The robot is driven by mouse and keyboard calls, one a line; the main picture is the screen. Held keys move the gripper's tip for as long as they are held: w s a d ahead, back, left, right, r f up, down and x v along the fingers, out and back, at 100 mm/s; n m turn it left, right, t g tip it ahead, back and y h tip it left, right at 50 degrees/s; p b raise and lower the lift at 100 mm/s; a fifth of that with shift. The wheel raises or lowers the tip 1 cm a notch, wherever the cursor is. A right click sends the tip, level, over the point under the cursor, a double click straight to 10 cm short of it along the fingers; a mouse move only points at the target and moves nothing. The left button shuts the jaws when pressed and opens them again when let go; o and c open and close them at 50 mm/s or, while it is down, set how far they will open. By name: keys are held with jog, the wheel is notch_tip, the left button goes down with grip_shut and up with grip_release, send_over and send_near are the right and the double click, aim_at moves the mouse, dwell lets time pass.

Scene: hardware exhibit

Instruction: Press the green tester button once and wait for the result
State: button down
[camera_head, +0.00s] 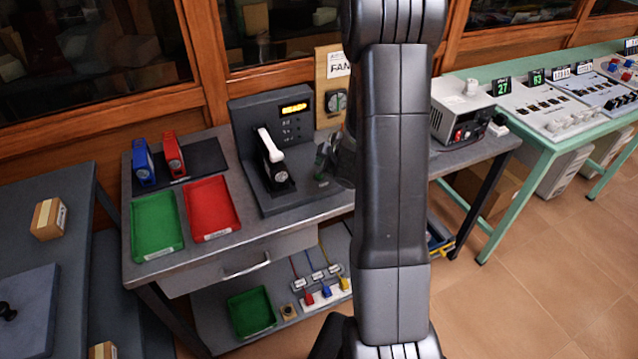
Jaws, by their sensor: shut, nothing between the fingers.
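The tester (245,125) is a dark grey unit with an upright panel and a flat base, standing on the grey workbench. Its small display (294,108) is lit yellow-orange, too small to read. A white-handled lever clamp (270,146) stands on its base. My gripper (325,161) is over the right side of the tester's base, partly behind my own arm. It is shut and holds nothing. A greenish patch shows at the fingertips; I cannot tell whether it is the green button. Whether the fingers touch the tester cannot be told.
A green tray (157,252) and a red tray (236,230) lie left of the tester. Behind them, a blue device (143,161) and a red device (174,153) sit on a dark mat. A grey power unit (440,120) stands right of my arm, which hides the middle.

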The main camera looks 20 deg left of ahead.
jog(key=shift+f+b, duration=0.65)
jog(key=shift+f, duration=0.6)
dwell(1.0)
jog(key=shift+f, duration=0.4)
jog(key=shift+f+b, duration=0.4)
jog(key=shift+b, duration=0.25)
jog(key=shift+r, duration=0.1)
dwell(0.5)
jog(key=shift+r+p, duration=0.75)
jog(key=shift+p, duration=0.15)
notch_tip(320, 180, up, 5)
jog(key=p, duration=0.4)
jog(key=shift+p, duration=0.4)
